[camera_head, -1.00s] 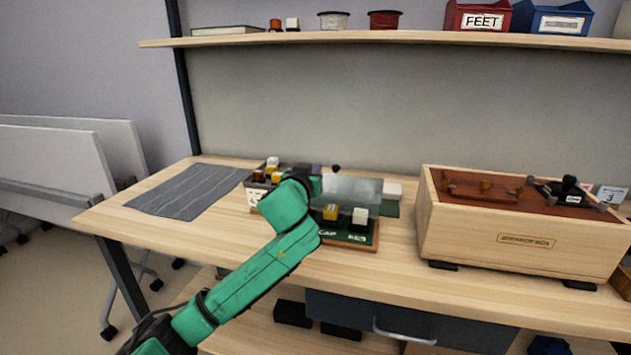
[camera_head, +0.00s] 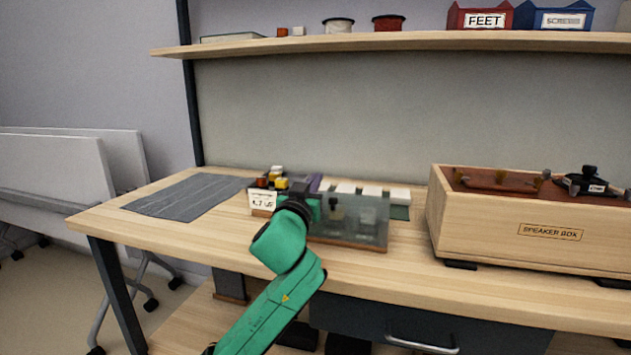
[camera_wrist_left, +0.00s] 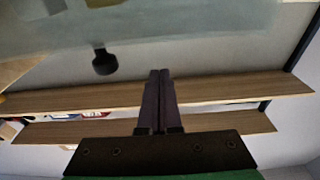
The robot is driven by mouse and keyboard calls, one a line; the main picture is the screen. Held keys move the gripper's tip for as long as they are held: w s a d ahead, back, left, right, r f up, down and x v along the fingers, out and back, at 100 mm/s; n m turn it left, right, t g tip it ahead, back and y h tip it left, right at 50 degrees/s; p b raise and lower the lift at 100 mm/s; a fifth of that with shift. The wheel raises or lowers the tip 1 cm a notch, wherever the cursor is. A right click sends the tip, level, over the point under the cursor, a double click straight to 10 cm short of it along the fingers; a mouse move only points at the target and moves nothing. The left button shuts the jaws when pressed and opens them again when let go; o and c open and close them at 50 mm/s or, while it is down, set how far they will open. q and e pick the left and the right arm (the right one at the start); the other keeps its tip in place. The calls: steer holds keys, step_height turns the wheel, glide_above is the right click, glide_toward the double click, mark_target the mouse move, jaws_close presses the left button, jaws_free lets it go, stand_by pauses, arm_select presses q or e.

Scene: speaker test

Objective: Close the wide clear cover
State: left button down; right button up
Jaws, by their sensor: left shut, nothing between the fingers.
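The wide clear cover (camera_head: 352,220) is a see-through pane in the head view, standing steeply over the front of a low block on the bench. Dark and pale parts (camera_head: 336,214) show dimly through it. In the left wrist view the cover (camera_wrist_left: 160,28) fills the top, and a black knob (camera_wrist_left: 104,62) sticks out from its edge. My left gripper (camera_wrist_left: 160,74) is shut and empty, with its fingertips close to the cover and beside the knob. I cannot tell whether they touch. In the head view my wrist hides the fingertips. My right gripper is not in view.
A small labelled bin (camera_head: 263,199) sits just left of the cover. A grey mat (camera_head: 187,195) lies further left. A shelf (camera_head: 400,41) with containers runs above.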

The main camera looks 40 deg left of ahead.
arm_select(q)
steer(key=shift+s+d+f, duration=0.15)
steer(key=shift+s+f, duration=0.4)
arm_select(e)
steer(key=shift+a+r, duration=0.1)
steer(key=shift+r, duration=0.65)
arm_select(q)
steer(key=shift+r, duration=0.15)
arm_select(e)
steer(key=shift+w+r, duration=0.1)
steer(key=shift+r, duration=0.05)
